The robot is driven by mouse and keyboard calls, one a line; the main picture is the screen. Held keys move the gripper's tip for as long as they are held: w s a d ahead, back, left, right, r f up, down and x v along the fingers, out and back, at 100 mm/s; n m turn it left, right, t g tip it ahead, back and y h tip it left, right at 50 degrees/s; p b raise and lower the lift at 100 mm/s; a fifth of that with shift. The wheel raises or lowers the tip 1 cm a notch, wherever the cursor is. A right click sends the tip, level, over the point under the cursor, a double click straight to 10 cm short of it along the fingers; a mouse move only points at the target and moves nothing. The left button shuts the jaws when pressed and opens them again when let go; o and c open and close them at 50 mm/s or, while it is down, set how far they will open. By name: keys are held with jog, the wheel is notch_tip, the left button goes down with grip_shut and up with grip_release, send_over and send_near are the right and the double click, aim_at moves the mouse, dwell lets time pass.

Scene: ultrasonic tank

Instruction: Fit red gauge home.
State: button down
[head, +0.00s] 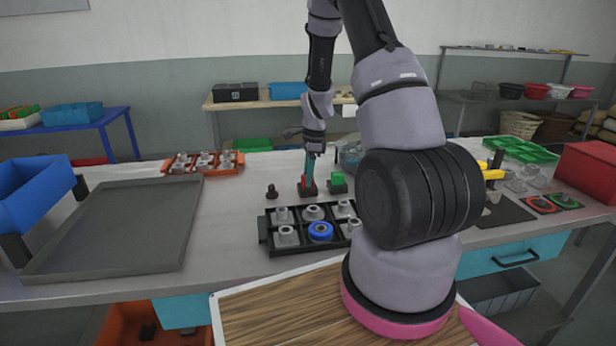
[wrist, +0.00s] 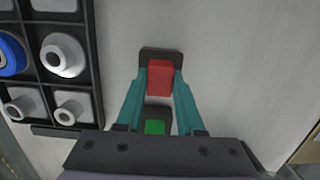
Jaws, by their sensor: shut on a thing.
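The red gauge (wrist: 159,80) is a small red block between the teal fingers of my gripper (wrist: 160,70), which is shut on it in the wrist view. A dark square base (wrist: 160,52) shows around its far end. In the head view the red gauge (head: 307,182) shows low between the fingers, at a dark base on the bench. I cannot tell whether it is fully seated in that base. A green block (head: 336,180) in its own dark base stands just right of it; in the wrist view the green block (wrist: 155,127) shows between the fingers, nearer the palm.
A black compartment tray (head: 268,238) with grey parts and a blue ring (head: 320,231) lies in front of the bases. A small black peg (head: 271,191) stands to the left. A large grey tray (head: 115,225) lies further left. An orange tray (head: 180,166) lies behind.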

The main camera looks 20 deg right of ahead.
jog(key=shift+f, duration=0.1)
jog(key=shift+c, duration=2.3)
grip_release()
notch_tip(320, 180, up, 11)
jog(key=d, duration=0.1)
jog(key=shift+s+d+f, duration=0.15)
